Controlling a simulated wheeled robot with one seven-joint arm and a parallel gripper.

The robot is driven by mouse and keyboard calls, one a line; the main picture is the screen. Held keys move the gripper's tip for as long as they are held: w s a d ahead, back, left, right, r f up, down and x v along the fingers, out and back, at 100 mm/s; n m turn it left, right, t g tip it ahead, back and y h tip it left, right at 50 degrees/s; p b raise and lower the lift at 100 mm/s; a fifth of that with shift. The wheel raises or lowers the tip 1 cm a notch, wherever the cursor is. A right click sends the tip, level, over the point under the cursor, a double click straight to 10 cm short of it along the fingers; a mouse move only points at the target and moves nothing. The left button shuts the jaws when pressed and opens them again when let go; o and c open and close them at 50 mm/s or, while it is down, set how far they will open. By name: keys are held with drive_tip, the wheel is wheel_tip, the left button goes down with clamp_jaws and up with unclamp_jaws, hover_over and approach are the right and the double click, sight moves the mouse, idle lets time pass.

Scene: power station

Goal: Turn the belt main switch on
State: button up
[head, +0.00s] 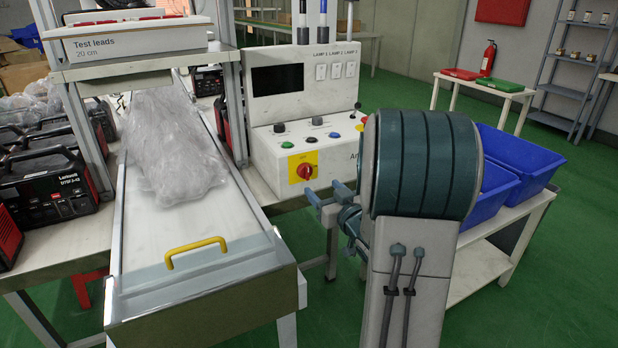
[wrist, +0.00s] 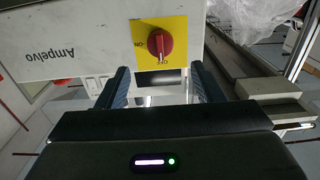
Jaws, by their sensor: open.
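The belt main switch (head: 304,171) is a red rotary knob on a yellow plate, low on the front of a white control box (head: 262,150). In the wrist view the red knob (wrist: 160,43) shows upside down, with "OFF" and "ON" lettering on the yellow plate (wrist: 180,22). The knob's pointer looks to be toward "OFF". My gripper (head: 324,190) is just in front of and to the right of the switch in the head view. Its fingers (wrist: 160,84) are open and empty in the wrist view, apart from the knob, which lies beyond their tips.
A conveyor belt (head: 185,235) with a yellow handle (head: 196,252) and a plastic-wrapped bundle (head: 165,150) is left of the box. Small buttons (head: 287,145) sit above the switch. Blue bins (head: 520,160) stand on a table at the right.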

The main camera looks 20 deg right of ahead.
sight(308, 174)
drive_tip(key=w, duration=0.8)
drive_tip(key=shift+w+a, duration=0.2)
drive_tip(key=shift+w, duration=0.2)
drive_tip(key=c, duration=1)
